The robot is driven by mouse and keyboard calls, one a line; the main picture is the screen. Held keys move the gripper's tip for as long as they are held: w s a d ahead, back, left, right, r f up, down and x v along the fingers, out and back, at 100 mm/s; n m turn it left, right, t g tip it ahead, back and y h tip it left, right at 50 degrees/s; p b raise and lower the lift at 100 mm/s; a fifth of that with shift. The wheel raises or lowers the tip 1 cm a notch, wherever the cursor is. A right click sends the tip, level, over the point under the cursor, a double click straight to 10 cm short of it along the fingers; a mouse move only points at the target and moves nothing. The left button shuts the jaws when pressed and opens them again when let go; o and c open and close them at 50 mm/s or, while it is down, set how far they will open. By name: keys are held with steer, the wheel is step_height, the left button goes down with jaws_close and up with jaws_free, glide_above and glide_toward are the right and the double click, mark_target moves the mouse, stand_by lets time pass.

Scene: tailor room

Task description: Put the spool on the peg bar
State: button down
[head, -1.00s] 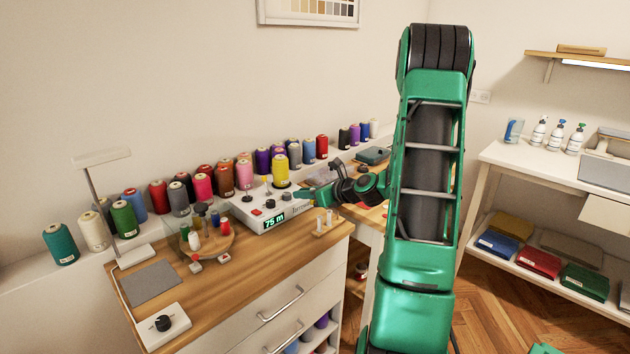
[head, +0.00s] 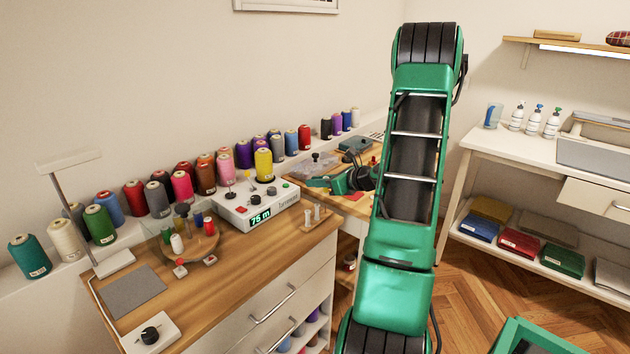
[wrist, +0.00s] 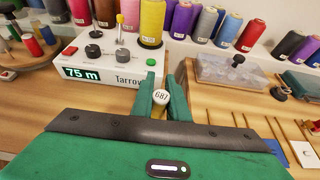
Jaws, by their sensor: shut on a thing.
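My gripper (wrist: 163,98) is shut on a small spool (wrist: 161,97), whose pale round top reads "G87"; a sliver of yellow shows below it. The rest of the spool is hidden by the fingers. In the head view my gripper (head: 318,183) is over the wooden worktop right of the white winder, and the spool cannot be made out there.
The white winder (head: 240,207) reading "75 m" is close on the left. A clear plastic box (wrist: 230,72) lies beyond my gripper. Large thread cones (head: 206,174) line the wall ledge. A small wooden block with pale pegs (head: 314,226) sits at the near bench's corner.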

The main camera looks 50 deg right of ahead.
steer(key=shift+f, duration=1.4)
steer(key=shift+s, duration=0.1)
steer(key=shift+f, duration=1.75)
steer(key=shift+f, duration=0.4)
steer(key=c, duration=1.6)
jaws_free()
steer(key=shift+c, duration=0.2)
steer(key=shift+s, duration=0.15)
